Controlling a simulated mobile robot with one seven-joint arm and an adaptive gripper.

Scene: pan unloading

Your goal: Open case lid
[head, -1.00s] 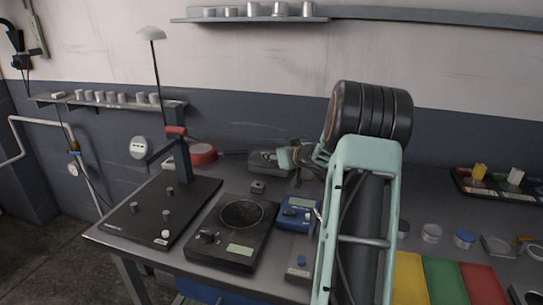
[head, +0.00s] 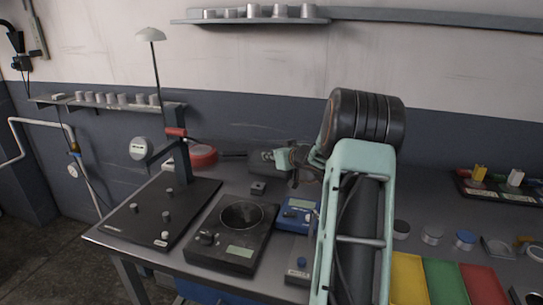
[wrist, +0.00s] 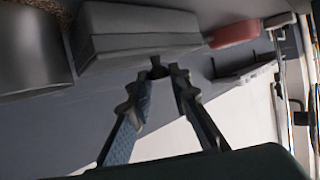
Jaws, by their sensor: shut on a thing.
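The case (head: 262,164) is a dark grey box at the back of the bench, against the wall side. In the wrist view the case (wrist: 140,38) fills the top, with a line between a lighter and a darker grey part. My gripper (head: 281,158) is at the right end of the case in the head view. In the wrist view the fingertips of my gripper (wrist: 158,74) close on a small dark piece at the case's edge, seemingly part of the lid. My arm hides part of the case's right side. I cannot tell how far the lid is raised.
A red round pan (head: 203,154) lies left of the case. A black scale (head: 232,232), a blue device (head: 298,213) and a black stand plate (head: 150,215) fill the bench front. Coloured mats (head: 445,280) and small round tins (head: 432,234) lie at right.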

